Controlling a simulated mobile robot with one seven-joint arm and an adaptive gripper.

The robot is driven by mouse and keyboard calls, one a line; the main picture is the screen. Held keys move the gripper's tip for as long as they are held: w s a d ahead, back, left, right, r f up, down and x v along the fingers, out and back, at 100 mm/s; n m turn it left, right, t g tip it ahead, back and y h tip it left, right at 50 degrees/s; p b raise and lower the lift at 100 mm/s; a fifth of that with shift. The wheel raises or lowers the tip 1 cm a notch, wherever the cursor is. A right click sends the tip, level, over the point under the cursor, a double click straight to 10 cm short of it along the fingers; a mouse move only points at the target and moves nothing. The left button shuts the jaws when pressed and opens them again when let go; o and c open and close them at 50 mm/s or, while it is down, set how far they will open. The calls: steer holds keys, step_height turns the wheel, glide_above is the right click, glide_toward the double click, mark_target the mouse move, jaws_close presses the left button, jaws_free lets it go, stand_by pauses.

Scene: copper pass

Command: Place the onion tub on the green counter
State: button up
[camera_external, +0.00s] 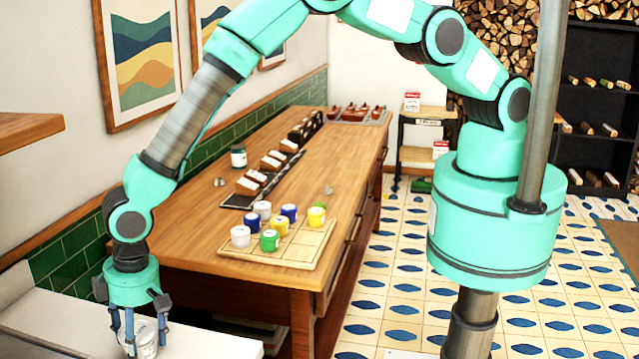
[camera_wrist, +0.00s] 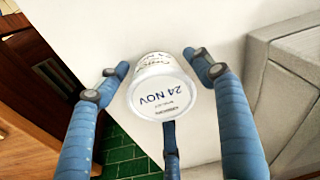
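A white tub (camera_wrist: 160,88) with a lid reading "24 NOV" stands on a white counter (camera_external: 60,300) at the lower left; whether it holds onion cannot be read. My three-fingered gripper (camera_external: 139,335) points down around this tub (camera_external: 146,340). In the wrist view, the fingers of my gripper (camera_wrist: 160,85) are spread on its left, right and near sides, with small gaps at the left and right tips. No plainly green countertop shows; green tiles (camera_external: 65,262) line the wall.
A wooden counter (camera_external: 235,262) stands beyond, with a board (camera_external: 310,250) holding several small colour-lidded tubs (camera_external: 270,241). A grey block-like fixture (camera_wrist: 290,90) lies right of the tub in the wrist view.

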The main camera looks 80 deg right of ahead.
mark_target(142, 331)
steer(key=shift+r, duration=0.2)
stand_by(0.3)
steer(key=shift+s+d+r+b, duration=0.1)
steer(key=shift+s+r+b, duration=0.15)
steer(key=shift+r, duration=1.75)
steer(key=shift+s+d+r+b, duration=0.15)
steer(key=shift+r+b, duration=0.15)
steer(key=shift+r, duration=1.65)
steer(key=shift+s+r+b, duration=0.2)
steer(key=shift+r+b, duration=0.1)
steer(key=shift+r, duration=1.7)
